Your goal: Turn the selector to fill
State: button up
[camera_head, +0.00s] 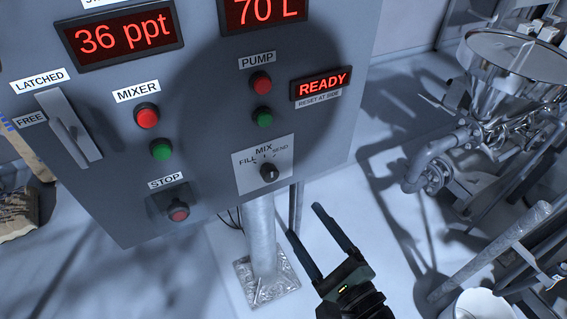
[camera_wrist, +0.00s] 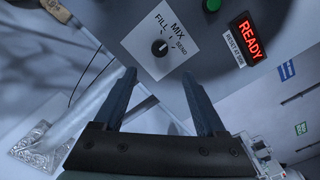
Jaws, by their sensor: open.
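The selector (camera_head: 269,172) is a small black round knob on a pale plate at the lower right of the grey panel. The plate is marked FILL at left, MIX at top and SEND at right. The selector also shows in the wrist view (camera_wrist: 159,47), above the gap between my fingertips. A small light mark shows on it, but I cannot tell for certain which label it points to. My gripper (camera_head: 304,221) is open and empty, below and to the right of the selector, apart from it. Both fingers show in the wrist view (camera_wrist: 161,80).
The panel (camera_head: 205,140) also carries a STOP button (camera_head: 179,212), red and green MIXER and PUMP buttons, a latch handle (camera_head: 70,130) and a READY display (camera_head: 321,84). A metal post (camera_head: 261,235) stands below it. A steel hopper (camera_head: 500,60) with pipes is at right.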

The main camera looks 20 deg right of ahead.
aim_at(272, 177)
jog(key=w, duration=0.4)
jog(key=w+p, duration=0.1)
jog(key=w, duration=0.3)
jog(key=w+a, duration=0.1)
jog(key=w, duration=0.3)
jog(key=shift+w+a+r+p, duration=0.1)
jog(key=shift+w+r+p, duration=0.05)
jog(key=shift+w+p, duration=0.15)
grip_shut()
